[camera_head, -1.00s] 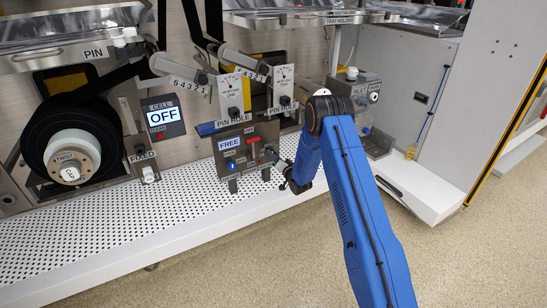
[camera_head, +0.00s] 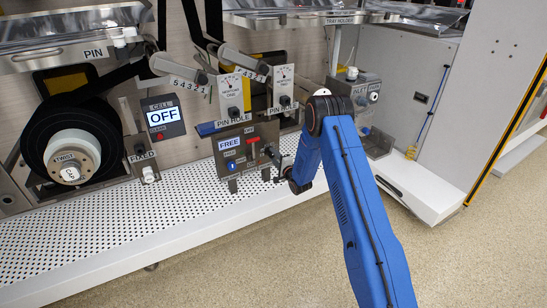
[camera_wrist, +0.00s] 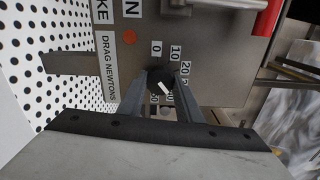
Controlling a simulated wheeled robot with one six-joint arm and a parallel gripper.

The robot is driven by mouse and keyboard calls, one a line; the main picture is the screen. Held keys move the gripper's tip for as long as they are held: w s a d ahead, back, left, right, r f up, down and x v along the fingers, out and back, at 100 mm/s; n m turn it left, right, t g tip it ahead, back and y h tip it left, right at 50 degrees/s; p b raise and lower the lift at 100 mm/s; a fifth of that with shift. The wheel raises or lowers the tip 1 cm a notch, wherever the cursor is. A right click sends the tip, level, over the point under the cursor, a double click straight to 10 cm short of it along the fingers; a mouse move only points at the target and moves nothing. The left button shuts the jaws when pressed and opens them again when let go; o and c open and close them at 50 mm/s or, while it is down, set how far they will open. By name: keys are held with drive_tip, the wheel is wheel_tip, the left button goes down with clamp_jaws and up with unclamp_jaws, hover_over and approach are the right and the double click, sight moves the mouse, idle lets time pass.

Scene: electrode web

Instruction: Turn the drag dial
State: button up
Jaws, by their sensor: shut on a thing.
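The drag dial (camera_wrist: 161,80) is a dark round knob with a white pointer mark, in the middle of the wrist view. It sits on a grey metal panel (camera_wrist: 205,50) lettered DRAG NEWTONS, with number tags such as 0, 10 and 20 around it. The two fingers of my gripper (camera_wrist: 161,88) stand on either side of the dial and are shut on it. The white mark points down and right in the wrist view; the lower number tags are partly hidden by the fingers. In the head view my gripper (camera_head: 272,154) is at the right of the panel (camera_head: 240,178), covering the dial.
A red handle (camera_head: 253,146) is on the same panel, close to my gripper; it also shows in the wrist view (camera_wrist: 268,18). A FREE display (camera_head: 229,143) is left of it. A perforated white shelf (camera_head: 200,205) lies below. Open floor (camera_head: 260,265) is in front.

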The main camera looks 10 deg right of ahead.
drive_tip(key=shift+f+m, duration=0.15)
drive_tip(key=shift+m, duration=0.75)
drive_tip(key=o, duration=1)
drive_tip(key=shift+o, duration=0.2)
drive_tip(key=shift+s+d, duration=0.1)
drive_tip(key=shift+s, duration=0.05)
drive_tip(key=v, duration=1.7)
drive_tip(key=shift+s, duration=0.1)
drive_tip(key=shift+r, duration=0.2)
